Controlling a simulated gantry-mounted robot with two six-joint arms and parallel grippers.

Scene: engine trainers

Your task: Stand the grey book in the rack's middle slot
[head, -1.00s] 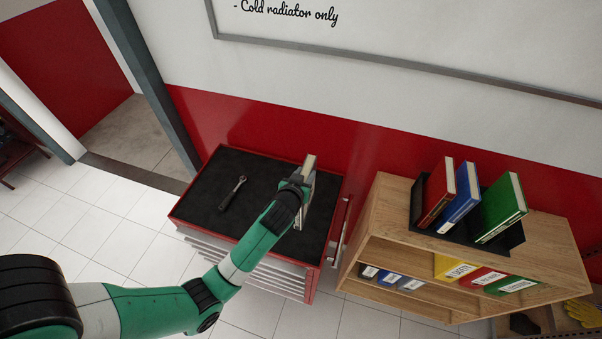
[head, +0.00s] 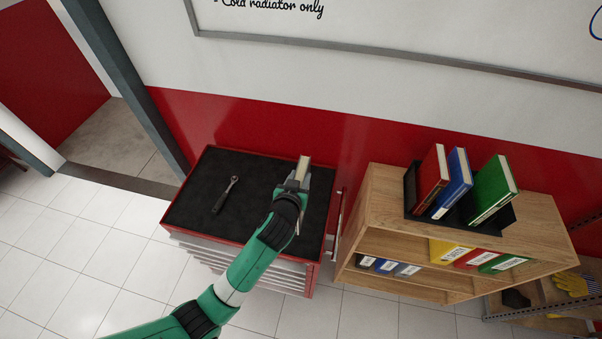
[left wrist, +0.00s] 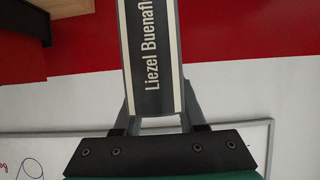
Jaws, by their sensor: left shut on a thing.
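My left gripper (head: 297,187) is shut on the grey book (head: 304,166), over the right part of the red tool chest's black top. In the head view the gripper and wrist hide much of the book. In the left wrist view the book's dark spine (left wrist: 152,60) with pale edges and a printed name stands between the fingers (left wrist: 156,112). The black rack (head: 462,213) sits on top of the wooden shelf unit at right. It holds a red book (head: 432,178), a blue book (head: 455,183) and a green book (head: 494,189), with a gap between blue and green. My right gripper is out of view.
A ratchet wrench (head: 226,195) lies on the tool chest (head: 262,160). The wooden shelf unit (head: 390,190) stands right of the chest across a gap and holds several binders on its lower level. The red and white wall runs close behind both.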

